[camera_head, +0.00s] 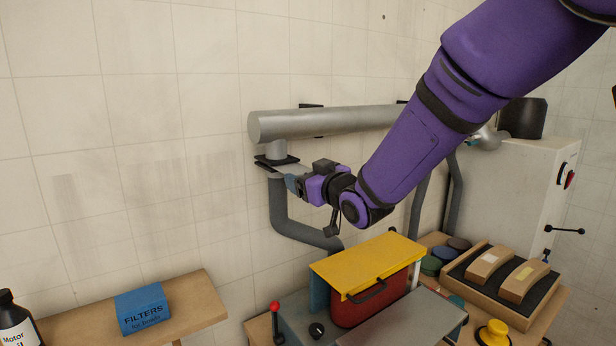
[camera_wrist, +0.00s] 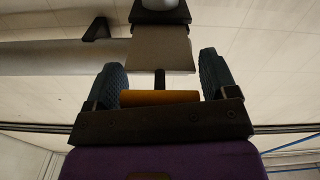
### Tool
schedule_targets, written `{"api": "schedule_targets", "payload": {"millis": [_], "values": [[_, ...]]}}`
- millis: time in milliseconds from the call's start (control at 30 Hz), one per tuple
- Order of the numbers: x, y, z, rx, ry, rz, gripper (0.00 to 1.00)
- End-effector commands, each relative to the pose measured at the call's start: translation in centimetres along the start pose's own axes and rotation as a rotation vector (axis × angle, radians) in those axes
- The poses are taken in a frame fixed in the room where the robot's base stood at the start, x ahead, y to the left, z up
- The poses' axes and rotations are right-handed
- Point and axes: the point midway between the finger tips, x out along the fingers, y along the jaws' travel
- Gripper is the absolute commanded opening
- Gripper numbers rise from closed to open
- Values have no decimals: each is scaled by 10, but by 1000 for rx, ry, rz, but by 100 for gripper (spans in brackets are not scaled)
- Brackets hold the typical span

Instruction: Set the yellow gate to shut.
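The gate is a black-flanged slide valve (camera_head: 276,161) on the grey drop pipe below the horizontal duct. In the wrist view its pale slide plate (camera_wrist: 160,54) sticks out towards me on a dark stem, ending in a yellow crossbar handle (camera_wrist: 160,97). My gripper (camera_head: 291,182) is at the gate from its right side. In the wrist view the blue-grey fingers of my gripper (camera_wrist: 163,72) stand wide apart, one at each end of the handle. The handle lies close to the palm; whether the fingers touch its ends is unclear. The handle is hidden in the head view.
A large silver duct (camera_head: 320,124) runs along the wall just above my gripper. Below stand a red box with a yellow lid (camera_head: 368,262) and a red-knobbed lever (camera_head: 276,320). A blue filter box (camera_head: 143,309) sits on a wooden shelf at left. A white cabinet (camera_head: 520,190) stands at right.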

Motion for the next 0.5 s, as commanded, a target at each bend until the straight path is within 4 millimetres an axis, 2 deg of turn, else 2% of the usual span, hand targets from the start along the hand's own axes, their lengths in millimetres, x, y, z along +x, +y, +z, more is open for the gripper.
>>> {"api": "schedule_targets", "payload": {"millis": [167,500], "values": [[4,-1,0,0,-1,-2,36],[59,-2,0,0,1,-4,36]]}}
